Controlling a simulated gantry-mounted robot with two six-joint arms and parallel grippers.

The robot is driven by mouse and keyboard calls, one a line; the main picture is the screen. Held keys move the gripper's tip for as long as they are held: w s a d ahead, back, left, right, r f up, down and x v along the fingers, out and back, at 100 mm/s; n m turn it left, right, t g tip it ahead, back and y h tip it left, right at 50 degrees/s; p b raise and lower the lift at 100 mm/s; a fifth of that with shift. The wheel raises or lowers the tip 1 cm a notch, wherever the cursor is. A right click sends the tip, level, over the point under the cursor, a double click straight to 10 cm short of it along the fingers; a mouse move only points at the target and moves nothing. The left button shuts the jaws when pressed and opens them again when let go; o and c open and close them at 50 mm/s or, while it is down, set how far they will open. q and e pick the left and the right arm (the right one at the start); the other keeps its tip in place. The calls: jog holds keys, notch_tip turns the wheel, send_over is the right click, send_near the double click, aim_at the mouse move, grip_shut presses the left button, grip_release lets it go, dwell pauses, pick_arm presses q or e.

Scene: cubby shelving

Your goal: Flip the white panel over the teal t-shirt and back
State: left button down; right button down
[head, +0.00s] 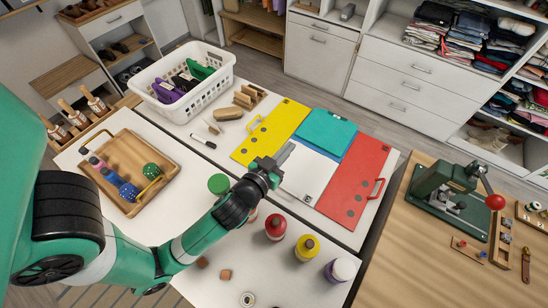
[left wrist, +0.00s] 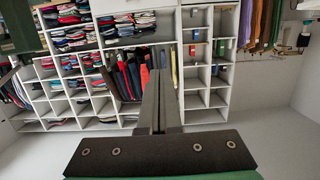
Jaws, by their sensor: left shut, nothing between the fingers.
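The white panel (head: 308,178) lies flat between a yellow panel (head: 268,137) and a red panel (head: 356,182). The teal t-shirt (head: 328,131) is folded into a rectangle and lies beyond the white panel, on a blue panel (head: 345,153). My left gripper (head: 284,154) is shut and empty, over the left part of the white panel near the yellow one. It hides part of the white panel; I cannot tell whether it touches it. In the left wrist view its shut fingers (left wrist: 158,102) point toward distant shelves. My right gripper is out of view.
A white basket (head: 182,105) stands at the table's back left, with a wooden tray (head: 160,190) at left. Several bottles, including a red one (head: 275,228), stand in front. A green press (head: 445,190) is on the right-hand table, across a gap.

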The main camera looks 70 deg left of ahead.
pick_arm(q)
jog(key=s+d+r+p, duration=0.4)
jog(key=s+d+p, duration=0.2)
jog(key=p, duration=0.3)
jog(key=shift+s+d+r+p, duration=0.25)
jog(key=shift+d+p, duration=0.15)
jog(key=shift+a, duration=0.1)
